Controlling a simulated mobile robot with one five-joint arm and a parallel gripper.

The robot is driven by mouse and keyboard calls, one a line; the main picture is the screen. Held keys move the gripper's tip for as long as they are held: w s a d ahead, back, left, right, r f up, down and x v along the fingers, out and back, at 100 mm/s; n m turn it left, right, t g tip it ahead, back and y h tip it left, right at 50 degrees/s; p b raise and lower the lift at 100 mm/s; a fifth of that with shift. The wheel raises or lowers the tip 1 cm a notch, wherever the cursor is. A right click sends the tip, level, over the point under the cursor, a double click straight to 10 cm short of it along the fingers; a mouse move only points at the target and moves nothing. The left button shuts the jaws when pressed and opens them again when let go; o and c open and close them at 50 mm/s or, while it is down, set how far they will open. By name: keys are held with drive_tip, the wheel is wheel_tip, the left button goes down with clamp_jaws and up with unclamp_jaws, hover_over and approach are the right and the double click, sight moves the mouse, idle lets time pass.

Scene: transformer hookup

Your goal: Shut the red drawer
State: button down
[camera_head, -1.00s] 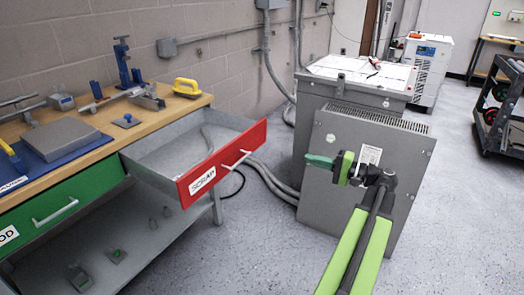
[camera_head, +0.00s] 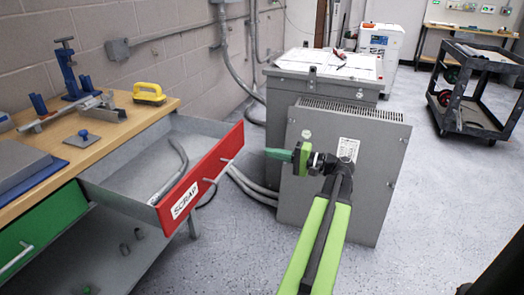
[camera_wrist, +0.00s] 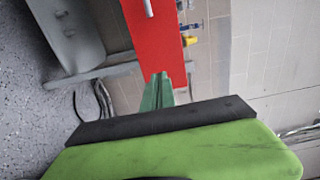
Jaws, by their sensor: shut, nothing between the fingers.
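The red drawer (camera_head: 202,175), labelled SCRAP, stands pulled well out of the wooden-topped workbench in the head view. Its grey tray holds a bent grey pipe piece (camera_head: 172,170). A light handle (camera_head: 217,171) sits on its red front. My gripper (camera_head: 272,153) is shut and empty, with green fingertips pointing left, to the right of the red front and apart from it. In the wrist view the red front (camera_wrist: 156,40) shows beyond the shut green fingertips (camera_wrist: 160,80), with part of the handle at the top.
A grey transformer cabinet (camera_head: 340,170) stands close behind and right of my arm. A green drawer (camera_head: 40,235) is left of the red one. Grey conduits (camera_head: 252,188) run along the floor behind the drawer. A black cart (camera_head: 475,90) stands far right.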

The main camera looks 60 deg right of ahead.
sight(234, 144)
drive_tip(key=x, duration=1.1)
drive_tip(key=shift+w, duration=0.3)
drive_tip(key=shift+w, duration=0.1)
